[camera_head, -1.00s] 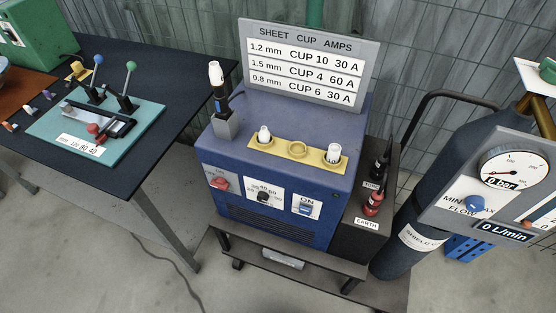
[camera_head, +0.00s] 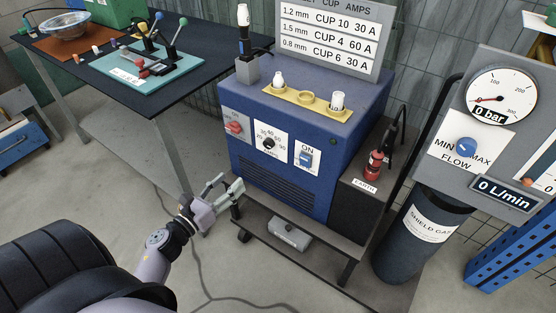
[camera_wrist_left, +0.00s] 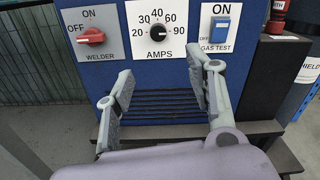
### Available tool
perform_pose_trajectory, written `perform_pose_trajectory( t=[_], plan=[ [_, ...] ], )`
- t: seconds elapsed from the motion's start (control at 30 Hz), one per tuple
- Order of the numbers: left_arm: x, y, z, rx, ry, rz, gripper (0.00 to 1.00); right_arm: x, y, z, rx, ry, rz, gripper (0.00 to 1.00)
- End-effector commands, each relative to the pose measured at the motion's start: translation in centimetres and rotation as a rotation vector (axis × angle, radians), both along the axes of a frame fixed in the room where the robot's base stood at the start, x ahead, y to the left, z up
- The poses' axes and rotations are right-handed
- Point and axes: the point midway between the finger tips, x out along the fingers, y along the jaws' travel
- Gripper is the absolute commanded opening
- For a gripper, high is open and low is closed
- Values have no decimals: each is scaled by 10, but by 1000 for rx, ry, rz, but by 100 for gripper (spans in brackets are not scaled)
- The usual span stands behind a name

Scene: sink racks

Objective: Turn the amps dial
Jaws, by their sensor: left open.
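The amps dial (camera_head: 269,143) is a small black knob on a white scale plate on the front of the blue welder (camera_head: 285,187). In the left wrist view my left gripper (camera_wrist_left: 161,97) spans the dark vent slots. My right gripper is not in view.
A red welder switch (camera_wrist_left: 91,36) is left of the dial and a blue gas test switch (camera_wrist_left: 221,29) is right of it. A trolley shelf (camera_head: 290,232) juts out below. A gas cylinder (camera_head: 418,235) stands at the right.

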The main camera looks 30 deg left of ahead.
Motion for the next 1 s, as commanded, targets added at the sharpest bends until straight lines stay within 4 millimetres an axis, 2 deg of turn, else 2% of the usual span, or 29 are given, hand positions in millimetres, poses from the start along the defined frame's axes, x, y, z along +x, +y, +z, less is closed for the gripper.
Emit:
perform_pose_trajectory(
  t=[0.1, 0.27, 0.7, 0.83, 1.0],
  plan=[
    [15, -1, 3, 0, -3, 0, 50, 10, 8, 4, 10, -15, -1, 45],
    [47, -4, 3, -4, -4, 0, 50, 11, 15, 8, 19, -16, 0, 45],
    [140, -11, 1, -6, -1, 1, 50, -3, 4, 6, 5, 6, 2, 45],
    [157, -12, 0, -6, -1, 1, 50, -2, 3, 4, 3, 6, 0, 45],
    [169, -14, 0, -6, 1, 1, 50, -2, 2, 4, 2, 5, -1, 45]
  ],
)
